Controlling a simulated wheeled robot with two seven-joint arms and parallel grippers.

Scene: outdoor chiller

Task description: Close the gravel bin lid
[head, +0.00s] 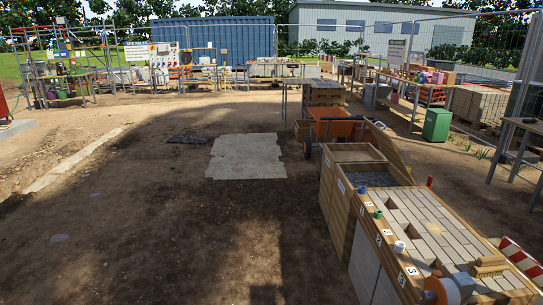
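The wooden gravel bin (345,200) stands right of centre in the head view, behind the paver-topped bench. Its top is open and grey gravel (370,179) shows inside. A wooden lid panel (390,150) stands raised and tilted along the far right side of the bins; I cannot tell exactly which compartment it is hinged to. A second compartment (352,155) with brownish fill sits just behind the gravel. Neither of my grippers shows in the head view.
An orange wheelbarrow (335,128) is behind the bins. A green box (437,124) stands to the right. Open dirt ground lies left.

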